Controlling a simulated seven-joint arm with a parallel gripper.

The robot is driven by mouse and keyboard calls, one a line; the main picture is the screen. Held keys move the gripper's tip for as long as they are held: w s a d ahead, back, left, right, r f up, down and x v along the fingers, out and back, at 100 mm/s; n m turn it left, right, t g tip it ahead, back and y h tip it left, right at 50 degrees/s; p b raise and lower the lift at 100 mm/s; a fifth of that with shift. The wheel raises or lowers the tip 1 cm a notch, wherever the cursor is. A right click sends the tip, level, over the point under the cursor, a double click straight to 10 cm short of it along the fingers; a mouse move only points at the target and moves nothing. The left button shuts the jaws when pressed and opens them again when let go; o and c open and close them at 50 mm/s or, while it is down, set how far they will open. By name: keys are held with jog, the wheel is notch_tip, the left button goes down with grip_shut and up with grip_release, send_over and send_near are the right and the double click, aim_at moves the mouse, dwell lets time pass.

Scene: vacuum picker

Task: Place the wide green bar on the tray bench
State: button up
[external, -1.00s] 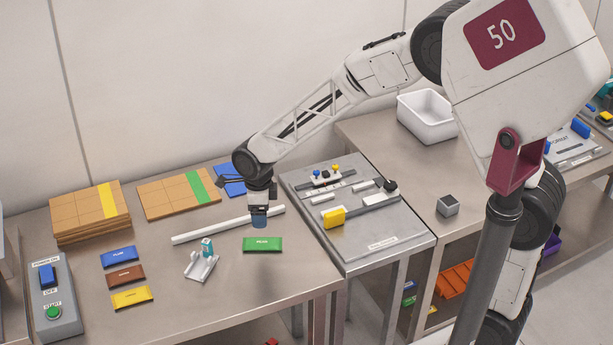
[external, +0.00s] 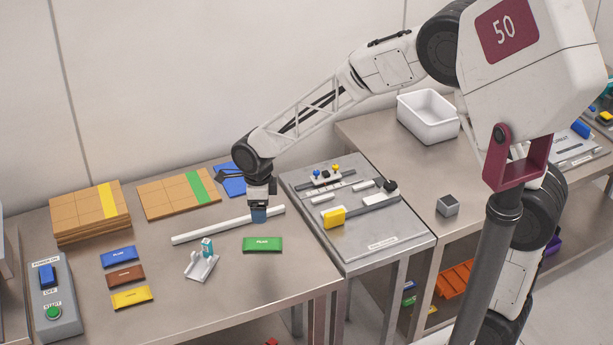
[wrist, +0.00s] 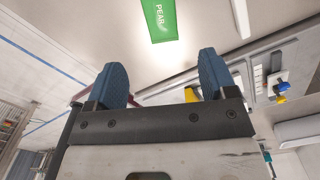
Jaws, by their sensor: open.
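The wide green bar (external: 262,244), labelled PEAR, lies flat on the left workbench, in front of the white rod. It also shows at the top of the wrist view (wrist: 161,19). My gripper (external: 259,215) is above the workbench, behind the green bar and close to the white rod (external: 228,225). In the wrist view, the two blue fingers (wrist: 163,75) are apart with nothing between them, and the bar is beyond their tips. The bench with a white tray (external: 428,117) stands to the right; its bare top (external: 385,145) shows.
A grey fixture plate (external: 385,243) with a yellow block is right of the bar. Blue, brown and yellow bars (external: 125,276) lie to the left. A small white stand (external: 202,264) is near the bar. A grey cube (external: 447,206) sits on the right bench.

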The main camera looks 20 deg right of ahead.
jog(key=s+d+r+n+t, duration=0.1)
jog(key=s+d+r+n, duration=0.5)
jog(key=d, duration=0.5)
jog(key=s+d+r+n, duration=0.3)
jog(key=d+r+n, duration=0.2)
jog(key=d+r, duration=0.45)
jog(key=s+d+r+n+t, duration=0.1)
jog(key=s+d+r+n, duration=0.2)
jog(key=s+d+n, duration=0.8)
jog(key=s+d, duration=0.4)
jog(key=s, duration=0.3)
jog(key=shift+r+n+t, duration=0.2)
jog(key=shift+n+t, duration=0.1)
